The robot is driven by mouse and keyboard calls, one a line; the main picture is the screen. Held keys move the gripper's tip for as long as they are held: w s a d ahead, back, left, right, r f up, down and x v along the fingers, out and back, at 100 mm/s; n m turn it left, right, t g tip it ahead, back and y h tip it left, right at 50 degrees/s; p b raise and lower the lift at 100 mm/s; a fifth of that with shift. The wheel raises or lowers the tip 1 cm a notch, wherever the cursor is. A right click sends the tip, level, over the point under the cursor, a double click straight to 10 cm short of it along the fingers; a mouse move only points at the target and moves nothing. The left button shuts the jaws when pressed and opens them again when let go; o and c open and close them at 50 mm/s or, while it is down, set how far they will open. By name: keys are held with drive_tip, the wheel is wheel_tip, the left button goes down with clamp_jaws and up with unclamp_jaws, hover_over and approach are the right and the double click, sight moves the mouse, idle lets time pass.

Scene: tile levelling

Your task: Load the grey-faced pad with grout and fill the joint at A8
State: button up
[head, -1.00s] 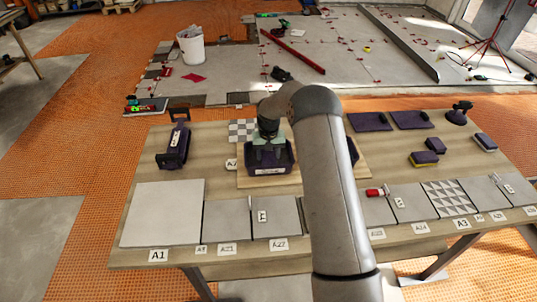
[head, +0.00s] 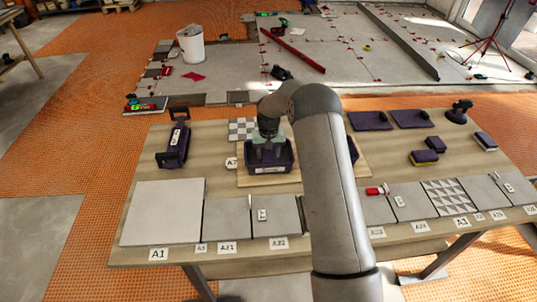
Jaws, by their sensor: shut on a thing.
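My gripper (head: 268,138) points down into a dark purple tub (head: 268,171) with a white label, on a wooden board. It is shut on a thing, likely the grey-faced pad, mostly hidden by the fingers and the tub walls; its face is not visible. Grout in the tub cannot be made out. Along the front of the bench a large pale tile (head: 162,212) marked A1 lies beside a grey tile (head: 227,220) marked A21. A small label (head: 201,248) stands at the joint between them, too small to read surely, so I cannot confirm A8.
Dark flat floats (head: 370,121) and sponges (head: 424,158) lie to the right. My arm hides part of the front tile row. Small items (head: 262,214) lie on some tiles.

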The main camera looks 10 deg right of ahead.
wheel_tip(320, 180, up, 14)
drive_tip(key=p, duration=0.5)
drive_tip(key=shift+p, duration=0.4)
drive_tip(key=shift+f, duration=0.1)
